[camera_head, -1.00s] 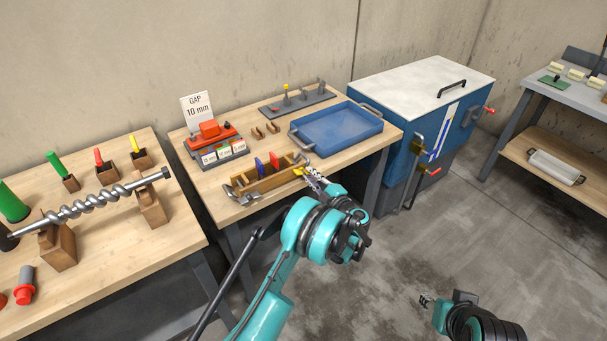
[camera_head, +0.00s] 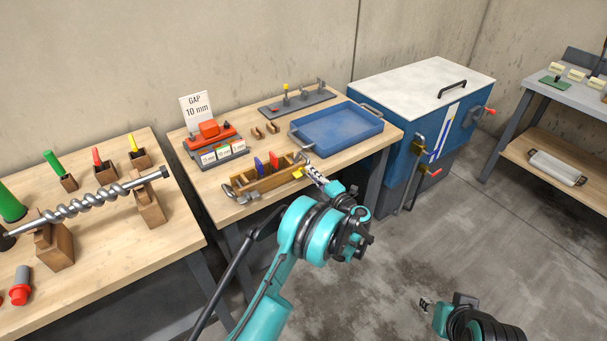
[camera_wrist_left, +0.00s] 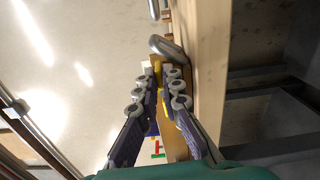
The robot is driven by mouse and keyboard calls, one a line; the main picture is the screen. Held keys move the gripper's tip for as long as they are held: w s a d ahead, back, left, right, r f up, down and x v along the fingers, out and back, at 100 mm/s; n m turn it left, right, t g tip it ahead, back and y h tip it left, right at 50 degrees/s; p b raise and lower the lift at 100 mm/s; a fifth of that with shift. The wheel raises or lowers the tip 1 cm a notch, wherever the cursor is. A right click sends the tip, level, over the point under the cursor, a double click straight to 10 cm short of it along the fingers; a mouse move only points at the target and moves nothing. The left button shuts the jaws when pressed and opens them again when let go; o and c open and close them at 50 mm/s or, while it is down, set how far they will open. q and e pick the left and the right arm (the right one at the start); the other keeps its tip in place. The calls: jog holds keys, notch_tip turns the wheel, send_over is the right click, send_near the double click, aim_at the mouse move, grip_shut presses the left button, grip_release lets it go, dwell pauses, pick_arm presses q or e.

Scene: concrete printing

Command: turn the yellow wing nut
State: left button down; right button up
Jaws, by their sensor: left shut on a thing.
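The yellow wing nut (camera_head: 298,173) is at the right end of a wooden mould box (camera_head: 262,186) near the front edge of the middle bench. My left gripper (camera_head: 311,171) reaches that end and is shut on the wing nut, partly hiding it. In the left wrist view, yellow of the wing nut (camera_wrist_left: 161,101) shows between the two fingers of my left gripper (camera_wrist_left: 162,92). My right gripper (camera_head: 424,303) is low at the right, far from the benches, and too small to read.
A blue tray (camera_head: 338,131) lies behind the mould box. A red tool on a grey stand (camera_head: 214,140) and a sign (camera_head: 197,106) are at the back left. The left bench holds a long auger (camera_head: 95,203). A blue cabinet (camera_head: 400,125) stands right of the bench.

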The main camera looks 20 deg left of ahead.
pick_arm(q)
jog(key=n, duration=0.2)
jog(key=r+n, duration=0.1)
jog(key=n, duration=0.1)
jog(key=shift+a+n, duration=0.1)
jog(key=shift+n, duration=0.3)
jog(key=shift+s, duration=0.1)
jog(key=n, duration=0.2)
jog(key=shift+s+a+r+n, duration=0.1)
jog(key=shift+r+n, duration=0.05)
jog(key=shift+n, duration=0.15)
jog(key=n, duration=0.2)
jog(key=shift+s+a+r+n, duration=0.1)
jog(key=shift+r+n, duration=0.05)
jog(key=shift+n, duration=0.15)
jog(key=n, duration=0.3)
jog(key=shift+s+a+r, duration=0.2)
jog(key=shift+s+a, duration=0.05)
jog(key=shift+s, duration=0.05)
jog(key=shift+s+n, duration=0.1)
jog(key=shift+n, duration=1)
jog(key=shift+a, duration=0.1)
